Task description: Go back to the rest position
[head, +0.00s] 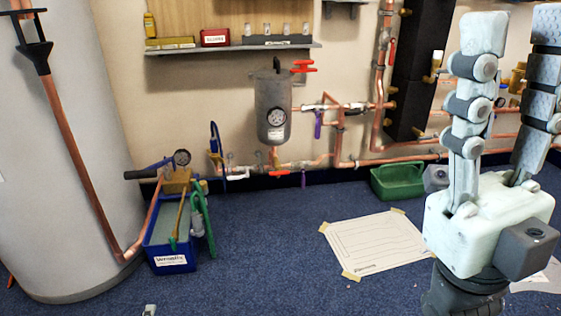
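My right gripper (520,38) stands large at the right of the head view, its pale jointed fingers pointing up. The two fingers are spread apart with a gap between them, and I see nothing held in it. The far finger is partly cut off by the right edge of the picture. My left gripper is not in view. A small pale piece shows at the bottom edge, too cut off to tell what it is.
A blue test-pump box (172,262) stands on the carpet beside a large grey cylinder (75,200). A paper drawing (378,243) lies taped to the floor. A green tray (398,182) sits by the wall below copper pipes and a grey tank (273,108). Open carpet lies in the middle.

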